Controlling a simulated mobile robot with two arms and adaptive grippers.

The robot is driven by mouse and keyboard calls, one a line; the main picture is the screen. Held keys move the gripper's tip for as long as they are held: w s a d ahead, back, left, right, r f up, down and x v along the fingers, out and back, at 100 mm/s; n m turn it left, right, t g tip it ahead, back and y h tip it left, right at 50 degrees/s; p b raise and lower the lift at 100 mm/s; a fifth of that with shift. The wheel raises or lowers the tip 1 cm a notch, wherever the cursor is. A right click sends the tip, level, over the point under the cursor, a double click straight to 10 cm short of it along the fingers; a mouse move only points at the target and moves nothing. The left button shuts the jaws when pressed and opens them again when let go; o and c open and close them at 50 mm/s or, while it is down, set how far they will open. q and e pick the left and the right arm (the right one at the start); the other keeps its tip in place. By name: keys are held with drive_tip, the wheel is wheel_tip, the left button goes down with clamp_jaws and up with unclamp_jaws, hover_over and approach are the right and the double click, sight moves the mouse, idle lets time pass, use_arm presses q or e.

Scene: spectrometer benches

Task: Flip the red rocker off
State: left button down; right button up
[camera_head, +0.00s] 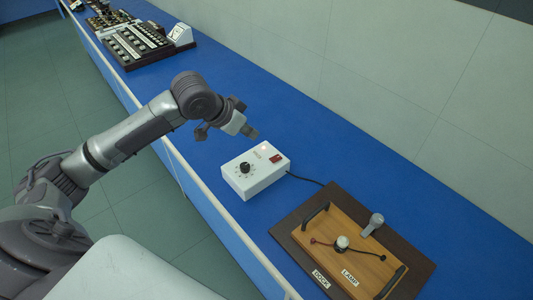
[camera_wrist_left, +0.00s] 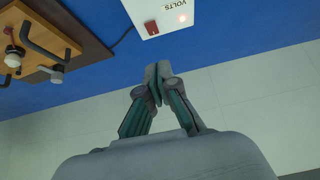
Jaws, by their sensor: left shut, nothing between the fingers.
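The red rocker (camera_head: 276,158) sits on the top face of a white power box (camera_head: 243,187), near a lit indicator. The box also has a black dial (camera_head: 245,169) and stands on the blue bench. In the left wrist view the rocker (camera_wrist_left: 151,27) shows on the box (camera_wrist_left: 170,12) beside the glowing lamp and the word VOLTS. My left gripper (camera_head: 252,133) is shut and empty, above and behind the box, apart from the rocker. Its closed fingertips (camera_wrist_left: 158,68) point toward the box in the wrist view. My right gripper is out of view.
A wooden lamp board (camera_head: 325,262) with handles lies on a dark dock (camera_head: 418,268) to the right of the box. A black cable (camera_head: 304,180) runs between them. Other instruments (camera_head: 135,45) stand far back. A wall borders the bench.

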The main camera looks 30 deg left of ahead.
use_arm(q)
drive_tip(key=p, duration=0.2)
hover_over(272, 157)
drive_tip(key=s, duration=0.1)
drive_tip(key=f, duration=0.8)
drive_tip(key=shift+s+a+f, duration=0.2)
drive_tip(key=shift+s+a+f+p, duration=0.15)
drive_tip(key=shift+f+p, duration=0.1)
drive_tip(key=shift+f, duration=0.35)
drive_tip(key=shift+s+f+p, duration=0.1)
drive_tip(key=shift+f+p, duration=0.1)
drive_tip(key=shift+f, duration=0.35)
drive_tip(key=shift+s+a+f, duration=0.1)
drive_tip(key=shift+s+f, duration=0.05)
drive_tip(key=shift+f, duration=0.5)
